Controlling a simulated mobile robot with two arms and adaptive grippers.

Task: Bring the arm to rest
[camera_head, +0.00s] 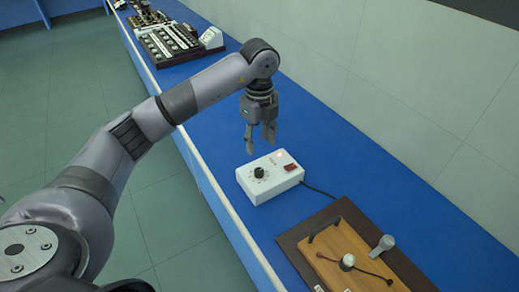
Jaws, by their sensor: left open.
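My left arm (138,130) comes in from the left and reaches over the blue bench. My left gripper (259,146) hangs pointing down, open and empty, above and behind a white control box (270,179). The box has a black knob (259,172), a red switch (290,167) and a small lit lamp on top. The fingers look apart from the box. My right gripper is not in view.
A wooden board (350,250) with a white knob, a grey cylinder and a dark lead lies at the lower right. Several instruments (170,42) stand at the bench's far end. The blue bench top (330,150) is clear near the wall. Its front edge (220,205) borders open floor.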

